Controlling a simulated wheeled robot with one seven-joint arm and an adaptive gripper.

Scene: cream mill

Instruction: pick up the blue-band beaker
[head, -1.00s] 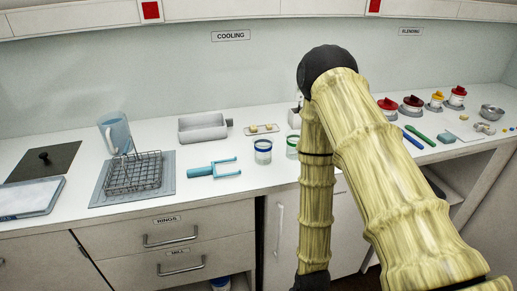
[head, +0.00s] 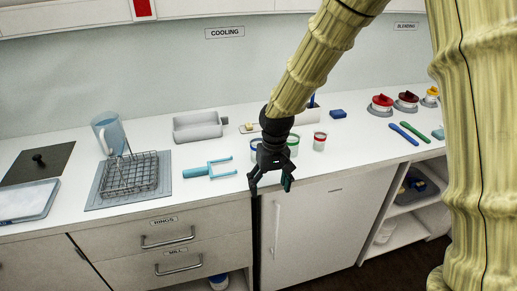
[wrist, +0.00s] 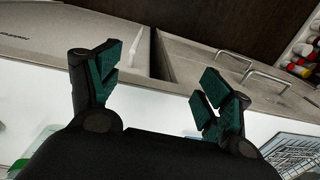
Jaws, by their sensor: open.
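The blue-band beaker (head: 254,146) stands on the white counter, partly hidden behind my gripper in the head view. My gripper (head: 270,187) points down with its fingers spread and empty, in front of the beaker and near the counter's front edge. A green-band beaker (head: 294,144) stands just right of it, also partly covered by my gripper. In the wrist view my open fingers (wrist: 160,76) have only the counter edge and cabinet fronts between them.
A red-band beaker (head: 320,142) stands right of the green one. A light-blue forked tool (head: 208,170) lies to the left, beyond it a wire rack (head: 130,175).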

